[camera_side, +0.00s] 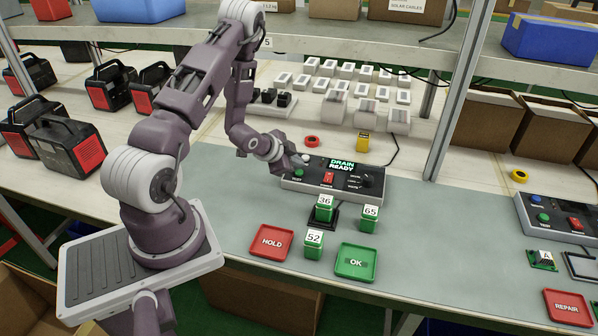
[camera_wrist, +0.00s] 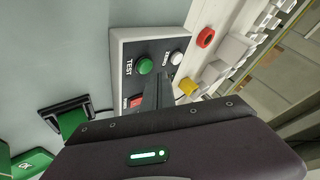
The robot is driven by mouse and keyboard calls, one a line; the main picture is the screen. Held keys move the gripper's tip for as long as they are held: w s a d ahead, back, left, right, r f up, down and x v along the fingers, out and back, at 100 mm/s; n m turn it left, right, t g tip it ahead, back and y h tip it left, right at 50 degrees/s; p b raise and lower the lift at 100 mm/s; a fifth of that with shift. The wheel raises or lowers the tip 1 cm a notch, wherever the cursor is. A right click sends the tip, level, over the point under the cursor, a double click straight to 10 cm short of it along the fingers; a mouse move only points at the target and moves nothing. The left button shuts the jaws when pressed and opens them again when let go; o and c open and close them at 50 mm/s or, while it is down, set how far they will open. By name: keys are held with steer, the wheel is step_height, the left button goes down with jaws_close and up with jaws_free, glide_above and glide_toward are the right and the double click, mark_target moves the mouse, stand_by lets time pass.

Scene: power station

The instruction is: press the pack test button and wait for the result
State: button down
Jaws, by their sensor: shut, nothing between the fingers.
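The test box (camera_side: 312,184) is grey with a dark panel and a lit display (camera_side: 343,164) reading "DRAIN READY". Its green TEST button (camera_wrist: 145,66) shows in the wrist view, beside a white button (camera_wrist: 176,58) and a red switch (camera_wrist: 136,101). My gripper (camera_side: 299,161) is shut and empty, over the left part of the box; its dark fingers (camera_wrist: 163,84) are near the buttons. I cannot tell whether they touch one. The green pack 36 (camera_side: 324,213) sits on a black cradle in front of the box. Packs 52 (camera_side: 314,248) and 65 (camera_side: 369,224) stand nearby.
A red HOLD tray (camera_side: 271,242) and a green OK tray (camera_side: 356,262) lie at the front of the bench, both empty. A second test box (camera_side: 555,218) and a red REPAIR tray (camera_side: 567,307) are at the right. A shelf post (camera_side: 455,95) rises behind the bench.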

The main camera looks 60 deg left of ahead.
mark_target(297, 173)
steer(key=shift+f, duration=0.4)
steer(key=shift+f, duration=0.45)
stand_by(0.6)
steer(key=shift+r, duration=0.85)
steer(key=shift+r, duration=2.5)
